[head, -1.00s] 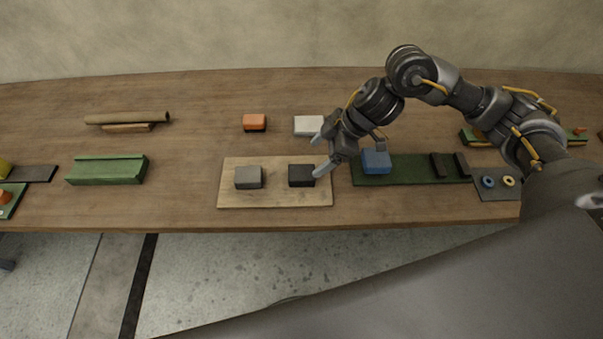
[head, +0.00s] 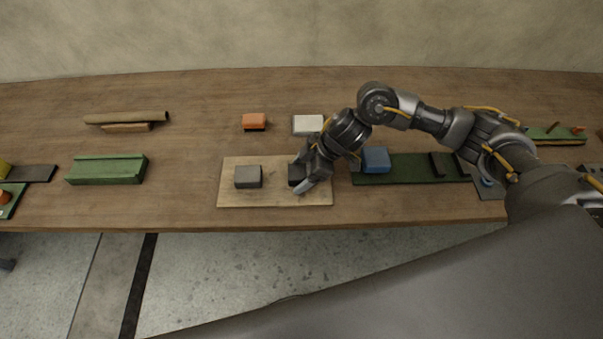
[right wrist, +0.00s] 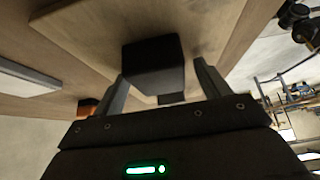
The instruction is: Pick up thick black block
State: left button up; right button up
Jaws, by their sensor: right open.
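The thick black block (head: 296,174) sits on the right part of the light wooden board (head: 240,198). My right gripper (head: 299,178) is at the block, with its fingers open on either side of it; the gripper partly hides the block in the head view. In the right wrist view the black block (right wrist: 153,66) lies between the two spread fingers of my right gripper (right wrist: 160,88). I cannot tell whether either finger touches it. My left gripper is not in view.
A grey block (head: 248,176) sits on the same board, to the left. Behind are an orange block (head: 254,121) and a white block (head: 307,124). A blue block (head: 376,160) stands on a dark green board (head: 405,176) to the right.

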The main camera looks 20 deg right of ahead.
aim_at(294, 171)
jog(key=c, duration=1.2)
jog(key=shift+o, duration=0.2)
jog(key=shift+r, duration=0.5)
notch_tip(294, 171, up, 2)
jog(key=shift+r, duration=0.15)
jog(key=s+d+r+p, duration=0.3)
jog(key=s+r+p, duration=0.2)
jog(key=s+r, duration=0.5)
jog(key=s, duration=0.3)
jog(key=shift+s+d+p, duration=0.2)
jog(key=shift+s+p, duration=0.1)
jog(key=shift+p, duration=0.05)
jog(key=shift+s+f+m, duration=0.1)
jog(key=shift+f+m, duration=0.05)
jog(key=shift+m, duration=0.15)
